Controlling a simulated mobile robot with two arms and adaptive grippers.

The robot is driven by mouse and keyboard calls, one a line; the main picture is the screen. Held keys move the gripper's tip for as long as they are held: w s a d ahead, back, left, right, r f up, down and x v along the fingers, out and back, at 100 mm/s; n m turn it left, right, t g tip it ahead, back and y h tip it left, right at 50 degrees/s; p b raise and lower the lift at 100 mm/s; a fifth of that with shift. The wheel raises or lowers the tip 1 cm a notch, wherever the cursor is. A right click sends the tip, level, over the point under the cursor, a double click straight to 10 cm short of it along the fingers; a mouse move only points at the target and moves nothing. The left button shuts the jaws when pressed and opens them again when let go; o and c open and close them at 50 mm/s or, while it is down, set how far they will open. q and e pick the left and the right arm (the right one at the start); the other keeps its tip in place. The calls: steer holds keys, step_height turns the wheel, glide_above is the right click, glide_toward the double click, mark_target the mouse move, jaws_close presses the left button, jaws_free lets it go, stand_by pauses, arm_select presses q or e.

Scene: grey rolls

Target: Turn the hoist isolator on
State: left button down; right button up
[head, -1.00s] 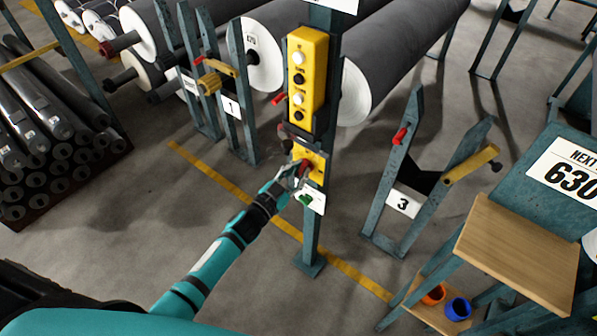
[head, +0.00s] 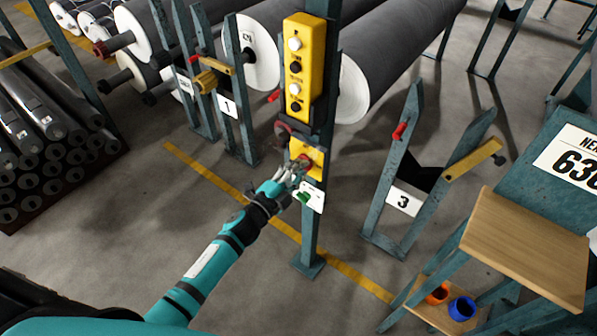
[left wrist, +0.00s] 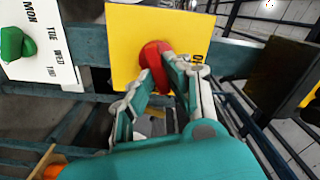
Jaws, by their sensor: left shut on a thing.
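The hoist isolator is a yellow plate (head: 313,152) with a red knob (left wrist: 152,58), mounted on a teal post below the hoist pendant. My left gripper (head: 300,168) reaches up to it from the lower left. In the left wrist view its two fingers (left wrist: 158,75) close on the red knob, one on each side. Part of a black label shows at the plate's right edge, but the finger hides some of it. The knob's exact angle is hard to tell behind the fingers. My right gripper is not in view.
The yellow pendant (head: 306,65) with black and white buttons hangs just above. A white card (head: 314,199) with a green knob (left wrist: 14,44) sits just below the isolator. Stand 3 (head: 405,201) is to the right, grey rolls (head: 395,62) behind. Floor left of the post is clear.

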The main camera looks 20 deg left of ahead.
arm_select(q)
steer(key=shift+f+m+b, duration=0.15)
steer(key=shift+m+b, duration=0.3)
steer(key=shift+m, duration=0.7)
steer(key=shift+f+m+b, duration=0.15)
steer(key=shift+m+b, duration=0.3)
steer(key=shift+m, duration=0.7)
steer(key=c, duration=1.3)
jaws_free()
steer(key=shift+s, duration=0.1)
steer(key=v, duration=1.2)
steer(key=shift+r, duration=0.1)
